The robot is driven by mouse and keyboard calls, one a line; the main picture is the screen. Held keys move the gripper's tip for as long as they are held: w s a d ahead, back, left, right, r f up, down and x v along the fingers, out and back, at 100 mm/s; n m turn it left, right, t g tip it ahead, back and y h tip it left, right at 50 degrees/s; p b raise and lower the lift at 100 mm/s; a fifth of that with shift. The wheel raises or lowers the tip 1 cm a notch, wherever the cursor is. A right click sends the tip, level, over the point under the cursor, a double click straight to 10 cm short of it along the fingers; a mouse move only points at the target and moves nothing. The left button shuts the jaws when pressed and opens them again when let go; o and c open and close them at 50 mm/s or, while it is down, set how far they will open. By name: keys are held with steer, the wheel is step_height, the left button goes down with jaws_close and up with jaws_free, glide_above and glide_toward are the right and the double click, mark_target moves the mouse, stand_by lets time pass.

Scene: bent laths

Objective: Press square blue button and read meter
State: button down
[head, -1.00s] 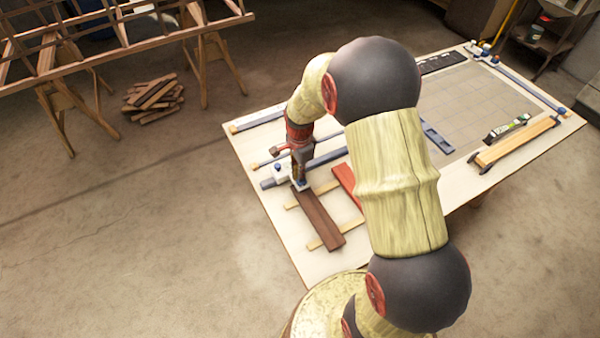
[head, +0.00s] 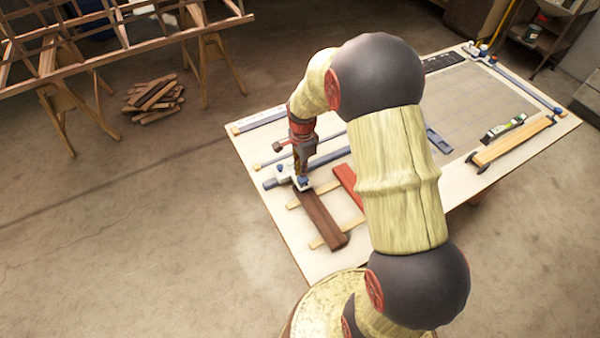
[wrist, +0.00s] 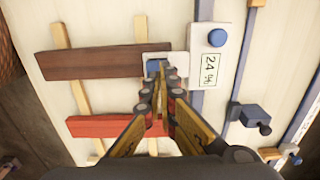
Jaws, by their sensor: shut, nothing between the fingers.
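In the wrist view a square blue button (wrist: 153,66) sits on a white block (wrist: 160,56) at the end of the dark brown lath (wrist: 95,63). My gripper (wrist: 160,72) is shut and empty, its tips over the right part of this button. I cannot tell whether they touch it. To the right, a white meter housing (wrist: 224,57) carries a round blue button (wrist: 216,37) and a display (wrist: 209,70). The display is turned sideways and seems to show "24" plus an unclear mark. In the head view my gripper (head: 302,176) points down at the lath's far end.
A red lath (head: 347,181) lies beside the brown one, across pale strips (head: 328,242). Blue rails with clamps (wrist: 252,115) lie right of the meter in the wrist view. The table (head: 272,232) also holds a level (head: 505,127) and a wooden bar (head: 512,142).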

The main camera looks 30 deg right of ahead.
step_height(320, 180, up, 11)
steer(key=shift+w+p, duration=0.15)
steer(key=shift+p, duration=0.15)
stand_by(0.7)
steer(key=s+a+r+n+t+b, duration=0.2)
steer(key=s+a+r+n, duration=0.2)
steer(key=s+n, duration=0.2)
steer(key=s+a+r+n+t+b, duration=0.1)
steer(key=s+a+r+n+b, duration=0.2)
steer(key=s+n, duration=0.3)
steer(key=s+a+r+n+t+b, duration=0.2)
steer(key=s+a+r+n+b, duration=0.1)
steer(key=s, duration=0.7)
step_height(320, 180, up, 2)
steer(key=a+n, duration=0.1)
steer(key=n, duration=0.2)
steer(key=shift+s+a+t, duration=0.3)
steer(key=shift+a, duration=0.1)
